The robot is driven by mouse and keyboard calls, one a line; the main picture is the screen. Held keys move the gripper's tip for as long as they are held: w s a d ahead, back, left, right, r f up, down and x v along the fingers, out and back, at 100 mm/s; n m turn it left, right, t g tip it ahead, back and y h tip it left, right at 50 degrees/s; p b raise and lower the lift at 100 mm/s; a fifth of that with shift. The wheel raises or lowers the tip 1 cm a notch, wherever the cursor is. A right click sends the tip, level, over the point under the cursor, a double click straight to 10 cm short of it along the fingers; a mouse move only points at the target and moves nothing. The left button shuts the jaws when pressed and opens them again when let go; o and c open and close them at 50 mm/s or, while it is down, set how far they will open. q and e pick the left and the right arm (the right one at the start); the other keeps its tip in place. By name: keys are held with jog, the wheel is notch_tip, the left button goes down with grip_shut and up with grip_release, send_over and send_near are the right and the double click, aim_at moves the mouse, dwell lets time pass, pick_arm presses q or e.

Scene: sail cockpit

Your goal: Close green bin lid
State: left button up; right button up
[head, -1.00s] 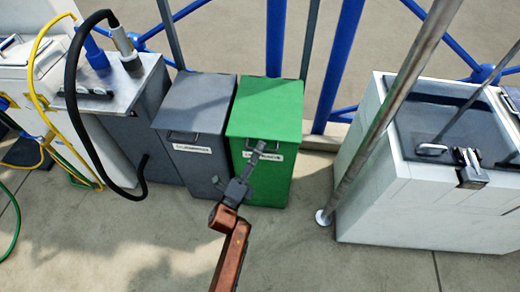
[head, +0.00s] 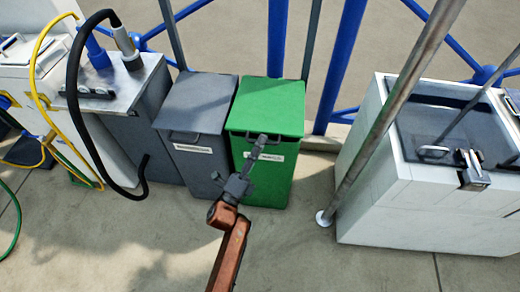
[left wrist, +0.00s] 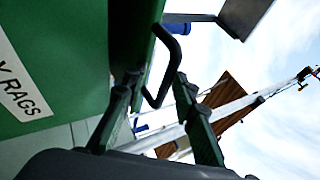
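The green bin (head: 262,182) stands upright, with a pale label on its front. Its green lid (head: 268,105) lies across the top and looks flat or nearly so; I cannot tell if a small gap is left. A dark handle is at the lid's front edge; it shows as a black loop in the left wrist view (left wrist: 174,70). My left gripper (head: 259,141) is at the front of the bin, by this handle. In the left wrist view its fingers (left wrist: 158,105) are apart, with the handle's loop between or just beyond them; contact is unclear. My right gripper is out of view.
A grey bin (head: 195,110) stands close against the green bin's left side. A metal pole (head: 385,120) and a white chest (head: 430,205) are to the right. Blue posts (head: 343,60) rise behind. A black hose (head: 80,110) loops at the left. The floor in front is clear.

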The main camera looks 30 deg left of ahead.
pick_arm(q)
notch_tip(320, 180, up, 6)
jog(key=shift+r, duration=0.1)
jog(key=shift+d, duration=0.15)
jog(key=s+a+f, duration=0.2)
jog(key=s+f, duration=0.2)
jog(key=f, duration=0.3)
jog(key=shift+s+f+b, duration=0.25)
jog(key=shift+s+b, duration=0.05)
jog(key=shift+s, duration=0.05)
dwell(0.7)
jog(key=shift+a, duration=0.1)
dwell(0.4)
